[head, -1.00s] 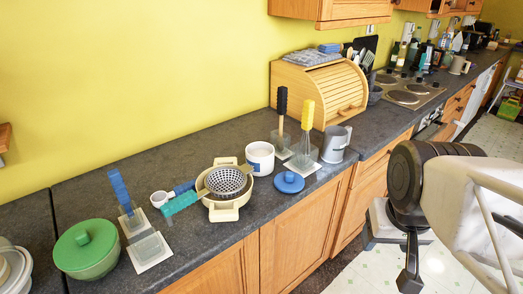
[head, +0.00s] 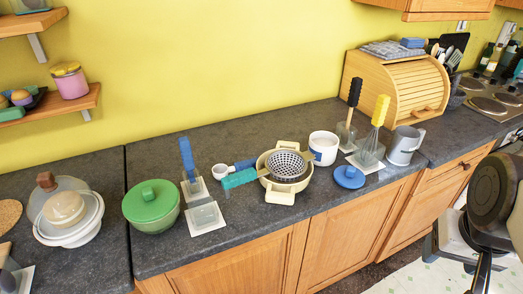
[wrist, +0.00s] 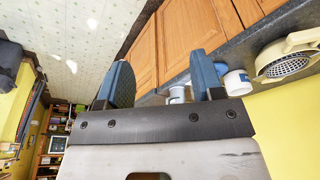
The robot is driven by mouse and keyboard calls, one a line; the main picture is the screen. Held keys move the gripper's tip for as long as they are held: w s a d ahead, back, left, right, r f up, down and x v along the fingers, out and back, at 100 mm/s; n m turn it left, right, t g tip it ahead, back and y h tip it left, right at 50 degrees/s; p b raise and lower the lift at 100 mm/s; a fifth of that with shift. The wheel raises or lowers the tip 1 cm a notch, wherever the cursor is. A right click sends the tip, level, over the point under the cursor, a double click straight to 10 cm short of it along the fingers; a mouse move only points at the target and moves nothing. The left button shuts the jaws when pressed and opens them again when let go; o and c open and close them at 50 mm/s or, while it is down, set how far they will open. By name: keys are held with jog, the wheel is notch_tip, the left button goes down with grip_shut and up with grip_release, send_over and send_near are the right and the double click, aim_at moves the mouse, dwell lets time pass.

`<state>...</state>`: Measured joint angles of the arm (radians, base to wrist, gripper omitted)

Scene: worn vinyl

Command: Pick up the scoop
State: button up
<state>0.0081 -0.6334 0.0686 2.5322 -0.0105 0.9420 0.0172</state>
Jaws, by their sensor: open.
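The scoop (head: 221,171) appears to be the small white cup with a blue handle (head: 243,165), lying on the dark counter in the head view. It lies just left of the cream pot with the strainer and behind a teal-headed tool (head: 238,179). My gripper (wrist: 163,80) shows in the wrist view with its two blue fingers wide apart and nothing between them. It is well away from the scoop. In the head view only part of my arm shows at the right edge, and the fingers are out of sight. I cannot make out the scoop surely in the wrist view.
The cream pot (head: 279,196) holds a grey strainer (head: 286,165). A green lidded bowl (head: 151,206) is left. Bare counter lies behind the scoop.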

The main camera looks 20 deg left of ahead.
jog(key=shift+w, duration=0.1)
jog(key=w+a+r+n, duration=0.2)
jog(key=w+a+n, duration=0.6)
jog(key=w, duration=0.5)
jog(key=n+g, duration=0.3)
jog(key=n, duration=1.5)
send_over(243, 163)
jog(key=f, duration=0.9)
jog(key=d+f, duration=0.1)
jog(key=f, duration=0.3)
jog(key=shift+f, duration=0.25)
jog(key=shift+a+f+n, duration=0.2)
jog(key=shift+a+n, duration=0.1)
jog(key=shift+a, duration=0.2)
jog(key=shift+f, duration=1.25)
jog(key=shift+f, duration=0.1)
